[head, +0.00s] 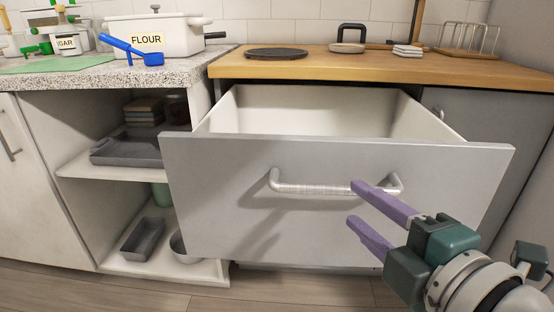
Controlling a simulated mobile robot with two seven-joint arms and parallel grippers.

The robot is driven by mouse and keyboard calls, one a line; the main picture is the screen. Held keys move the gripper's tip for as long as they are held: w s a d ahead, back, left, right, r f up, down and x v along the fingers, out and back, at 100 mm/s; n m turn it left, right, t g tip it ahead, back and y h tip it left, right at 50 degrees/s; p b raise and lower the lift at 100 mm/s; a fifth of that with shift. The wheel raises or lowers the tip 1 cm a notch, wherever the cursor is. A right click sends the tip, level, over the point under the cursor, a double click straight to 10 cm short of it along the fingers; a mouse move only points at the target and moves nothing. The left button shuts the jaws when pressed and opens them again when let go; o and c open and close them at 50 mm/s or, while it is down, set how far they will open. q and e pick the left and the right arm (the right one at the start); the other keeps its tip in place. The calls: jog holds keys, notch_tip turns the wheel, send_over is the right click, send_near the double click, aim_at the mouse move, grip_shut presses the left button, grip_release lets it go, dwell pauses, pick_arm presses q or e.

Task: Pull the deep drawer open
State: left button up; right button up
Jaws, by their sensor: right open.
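The deep drawer (230,200) stands pulled out from the cabinet under the wooden worktop. Its grey front faces me, and its pale inside (310,110) shows with nothing visible in it. A silver bar handle (310,188) runs across the front. My right gripper (358,205) is open at the right part of the handle. One purple finger overlaps the bar near its right end and the other finger is below it. I cannot tell whether the fingers touch the handle. My left gripper is not in view.
Open shelves on the left hold a dark tray (125,150) and a grey loaf tin (143,238). The stone counter carries a white flour bin (170,38) and a blue scoop (150,58). The wooden worktop (470,72) holds a dark round plate (277,53) and a rack (468,42).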

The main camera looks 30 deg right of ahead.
jog(key=v, duration=0.3)
jog(key=shift+s+r, duration=0.1)
jog(key=shift+s, duration=0.1)
dwell(0.3)
